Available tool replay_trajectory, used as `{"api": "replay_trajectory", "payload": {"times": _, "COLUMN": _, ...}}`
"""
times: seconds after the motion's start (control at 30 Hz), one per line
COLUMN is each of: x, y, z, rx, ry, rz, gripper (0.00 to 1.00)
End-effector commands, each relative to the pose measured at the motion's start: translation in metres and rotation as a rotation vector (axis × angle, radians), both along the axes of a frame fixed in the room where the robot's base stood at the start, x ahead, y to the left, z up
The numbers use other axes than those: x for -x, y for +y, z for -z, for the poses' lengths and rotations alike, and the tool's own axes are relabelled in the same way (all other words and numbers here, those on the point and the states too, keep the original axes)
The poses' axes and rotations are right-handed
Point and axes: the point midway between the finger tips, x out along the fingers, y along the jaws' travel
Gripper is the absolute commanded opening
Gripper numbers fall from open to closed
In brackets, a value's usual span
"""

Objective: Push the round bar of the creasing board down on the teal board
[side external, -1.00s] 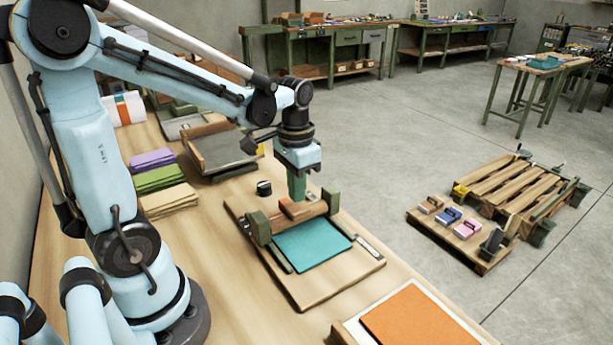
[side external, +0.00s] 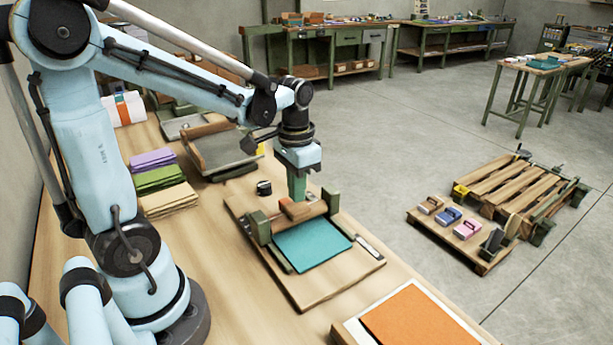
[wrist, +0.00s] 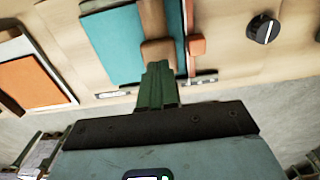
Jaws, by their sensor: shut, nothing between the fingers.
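The creasing board (side external: 325,291) is a wooden base with green end posts, lying on the bench. The teal board (side external: 312,246) lies flat on it and also shows in the wrist view (wrist: 115,45). The round wooden bar (side external: 318,210) spans between the posts across the far edge of the teal board, with a wooden block (side external: 296,211) at its middle. My gripper (side external: 297,198) is shut and empty, pointing down with its green fingertips at the block. In the wrist view the shut fingers (wrist: 157,70) reach the brown block (wrist: 157,52); touching or just above, I cannot tell.
An orange board (side external: 420,320) on a white sheet lies at the front right. Purple, green and tan stacks (side external: 163,180) lie left.

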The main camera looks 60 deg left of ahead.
Motion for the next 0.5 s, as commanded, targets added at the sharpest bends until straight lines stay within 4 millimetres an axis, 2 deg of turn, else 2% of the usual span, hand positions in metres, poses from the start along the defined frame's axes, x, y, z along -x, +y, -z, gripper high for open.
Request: {"api": "replay_trajectory", "payload": {"times": 0.5, "x": -0.0002, "y": 0.0001, "z": 0.0032, "rx": 0.000, "ry": 0.000, "rz": 0.000, "gripper": 0.00}}
